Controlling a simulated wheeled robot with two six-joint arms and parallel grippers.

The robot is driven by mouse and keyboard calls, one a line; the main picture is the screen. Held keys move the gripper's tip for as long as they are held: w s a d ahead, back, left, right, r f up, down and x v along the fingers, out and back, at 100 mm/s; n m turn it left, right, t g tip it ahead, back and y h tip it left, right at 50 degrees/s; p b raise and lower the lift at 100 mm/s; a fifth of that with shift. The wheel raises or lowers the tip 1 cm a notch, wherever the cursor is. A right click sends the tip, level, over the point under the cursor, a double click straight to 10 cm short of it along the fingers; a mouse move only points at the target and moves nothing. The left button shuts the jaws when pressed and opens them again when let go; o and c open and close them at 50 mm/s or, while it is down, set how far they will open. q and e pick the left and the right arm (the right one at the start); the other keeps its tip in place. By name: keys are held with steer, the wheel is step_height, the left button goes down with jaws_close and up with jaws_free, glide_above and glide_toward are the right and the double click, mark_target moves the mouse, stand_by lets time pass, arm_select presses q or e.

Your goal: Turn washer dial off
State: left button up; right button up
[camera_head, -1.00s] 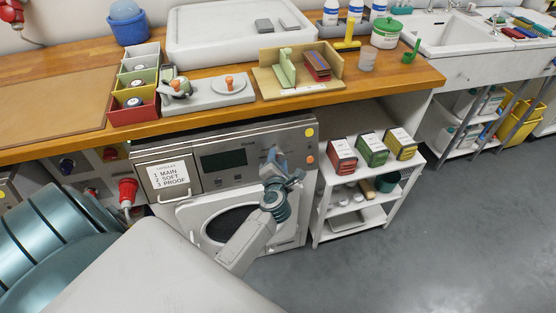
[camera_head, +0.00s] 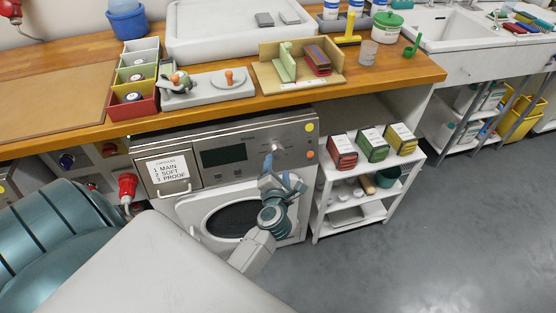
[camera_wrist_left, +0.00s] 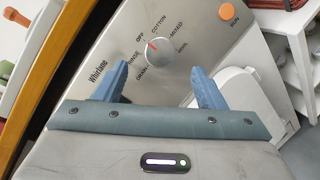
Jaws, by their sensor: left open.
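The washer (camera_head: 215,180) stands under the wooden counter, with a grey control panel. Its round silver dial (camera_wrist_left: 160,53) is in the left wrist view, with a red mark pointing up-left toward the OFF label. The dial (camera_head: 277,147) is small in the head view. My left gripper (camera_head: 279,171) is just below the dial in front of the panel. In the wrist view the two blue fingers of the gripper (camera_wrist_left: 158,75) are spread apart with nothing between them, and the dial is beyond their tips. My right gripper is not in view.
An orange button (camera_wrist_left: 226,12) is on the panel near the dial. A white shelf unit (camera_head: 318,205) with coloured boxes stands right of the washer. The counter (camera_head: 215,113) edge overhangs above.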

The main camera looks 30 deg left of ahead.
arm_select(q)
steer(key=v, duration=0.4)
stand_by(0.4)
steer(key=s+d+f+m+g+h, duration=0.1)
steer(key=s+d+f+m+h, duration=0.15)
steer(key=f+m, duration=0.6)
steer(key=s+d+f+m+h, duration=0.1)
steer(key=s+f+m+h, duration=0.3)
steer(key=f, duration=0.7)
steer(key=s+d+f+m+g+h, duration=0.1)
steer(key=d+f+m+h, duration=0.1)
steer(key=f+m, duration=0.65)
steer(key=s+a+f+m+g, duration=0.2)
steer(key=s+f+m+g, duration=0.3)
steer(key=s+f, duration=0.5)
steer(key=s+a+f+m+g, duration=0.3)
steer(key=s+f, duration=0.8)
steer(key=s, duration=0.8)
steer(key=m+g, duration=0.2)
steer(key=m, duration=0.1)
steer(key=shift+s+a+f+y, duration=0.25)
steer(key=shift+y, duration=0.1)
steer(key=shift+s+a+m, duration=0.1)
steer(key=shift+s+m, duration=0.15)
steer(key=shift+m, duration=0.05)
steer(key=shift+c, duration=0.4)
